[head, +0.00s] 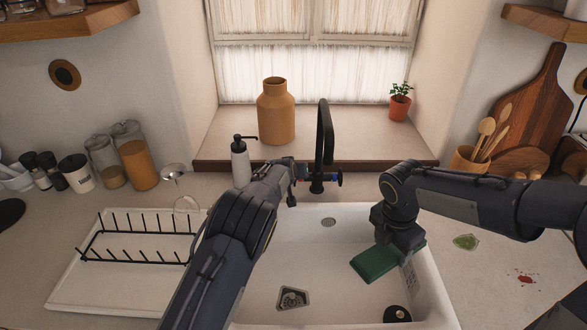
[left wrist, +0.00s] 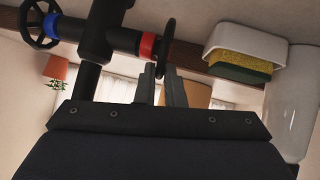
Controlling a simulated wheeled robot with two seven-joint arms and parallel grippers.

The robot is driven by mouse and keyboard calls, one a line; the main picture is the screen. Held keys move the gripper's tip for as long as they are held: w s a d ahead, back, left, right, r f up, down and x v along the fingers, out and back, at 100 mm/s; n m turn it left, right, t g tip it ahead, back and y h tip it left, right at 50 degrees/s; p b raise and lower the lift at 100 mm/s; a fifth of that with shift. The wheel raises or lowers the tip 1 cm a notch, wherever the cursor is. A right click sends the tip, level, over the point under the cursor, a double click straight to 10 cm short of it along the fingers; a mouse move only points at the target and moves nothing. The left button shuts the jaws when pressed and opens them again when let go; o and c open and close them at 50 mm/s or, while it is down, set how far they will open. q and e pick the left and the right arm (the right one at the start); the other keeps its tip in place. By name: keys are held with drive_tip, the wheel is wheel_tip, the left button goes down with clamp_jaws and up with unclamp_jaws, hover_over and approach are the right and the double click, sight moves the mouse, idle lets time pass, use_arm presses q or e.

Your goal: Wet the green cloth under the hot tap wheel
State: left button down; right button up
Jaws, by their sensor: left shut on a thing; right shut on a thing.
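The black tap (head: 325,135) stands behind the white sink (head: 335,245). In the left wrist view its red-banded hot wheel (left wrist: 166,45) sits right of the blue-banded wheel (left wrist: 40,22). My left gripper (head: 292,190) reaches the tap's left side. Its fingers (left wrist: 162,85) are shut on the hot wheel's rim. My right gripper (head: 400,248) is shut on the green cloth (head: 375,263), a folded flat piece held at the right side of the basin, to the right of the tap. No water stream shows.
A dish rack (head: 140,235) stands left of the sink. A soap bottle (head: 240,160) is behind it. A sponge (left wrist: 240,68) sits in a white holder. Green and red spills (head: 466,242) mark the right counter.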

use_arm(q)
drive_tip(key=shift+r, duration=0.1)
drive_tip(key=c, duration=1.5)
unclamp_jaws()
drive_tip(key=shift+c, duration=0.2)
use_arm(e)
drive_tip(key=shift+f, duration=0.1)
drive_tip(key=shift+f, duration=0.2)
wheel_tip(320, 180, down, 3)
drive_tip(key=b, duration=0.3)
drive_tip(key=shift+r, duration=0.15)
use_arm(q)
drive_tip(key=v, duration=1.2)
